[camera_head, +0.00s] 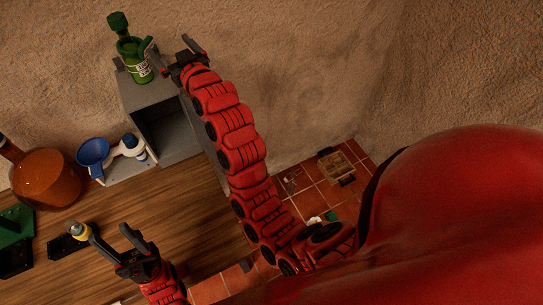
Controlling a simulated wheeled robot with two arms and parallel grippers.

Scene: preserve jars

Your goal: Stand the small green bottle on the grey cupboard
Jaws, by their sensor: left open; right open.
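The small green bottle (130,48), with a pale label, stands on top of the grey cupboard (150,92) at the upper left. The cupboard is an open-fronted grey box. My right gripper (168,44) is open, just to the right of the bottle. One finger is close to the bottle's side; I cannot tell whether it touches. My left gripper (108,233) is open and empty over the wooden worktop at the lower left, well away from the bottle.
The wooden worktop (185,205) holds an amber round jar (46,178), a blue funnel (93,152) and a white-and-blue bottle (132,146). A wooden crate (336,166) is on the tiled floor.

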